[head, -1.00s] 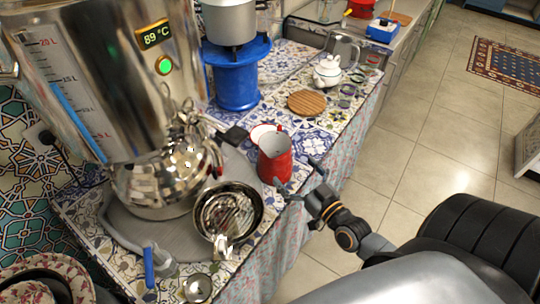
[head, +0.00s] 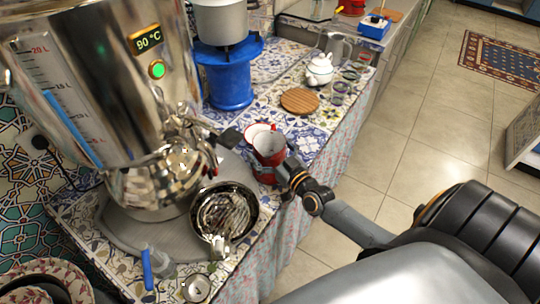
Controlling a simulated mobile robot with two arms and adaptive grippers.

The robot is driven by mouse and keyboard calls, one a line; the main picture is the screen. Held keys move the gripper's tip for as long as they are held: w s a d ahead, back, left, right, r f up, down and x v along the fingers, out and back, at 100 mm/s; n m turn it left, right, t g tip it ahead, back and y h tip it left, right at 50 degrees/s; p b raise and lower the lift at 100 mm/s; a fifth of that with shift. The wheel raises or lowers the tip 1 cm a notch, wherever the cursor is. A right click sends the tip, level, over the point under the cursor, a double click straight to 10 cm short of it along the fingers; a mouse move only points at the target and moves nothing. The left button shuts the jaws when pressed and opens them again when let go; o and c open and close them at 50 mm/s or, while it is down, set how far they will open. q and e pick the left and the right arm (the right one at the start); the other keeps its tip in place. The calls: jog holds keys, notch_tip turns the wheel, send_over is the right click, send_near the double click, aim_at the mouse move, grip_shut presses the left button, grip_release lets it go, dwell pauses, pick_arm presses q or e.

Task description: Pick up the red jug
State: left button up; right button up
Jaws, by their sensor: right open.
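The red jug (head: 268,153) stands on the tiled counter near its front edge, right of the samovar (head: 105,85), with its pale open top facing up. My right gripper (head: 276,178) reaches in from the right and is at the jug's near right side, low on its body. Its jaws are open. The fingers partly overlap the jug, and I cannot tell whether they touch it. My left gripper is not in view.
A pale saucer or bowl (head: 251,131) is just behind the jug. A round steel strainer pan (head: 226,212) lies left of my gripper. A wooden coaster (head: 299,101) and white teapot (head: 320,69) stand farther back.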

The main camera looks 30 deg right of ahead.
jog(key=c, duration=1.2)
jog(key=shift+r, duration=0.1)
jog(key=shift+c, duration=0.5)
jog(key=shift+r, duration=0.15)
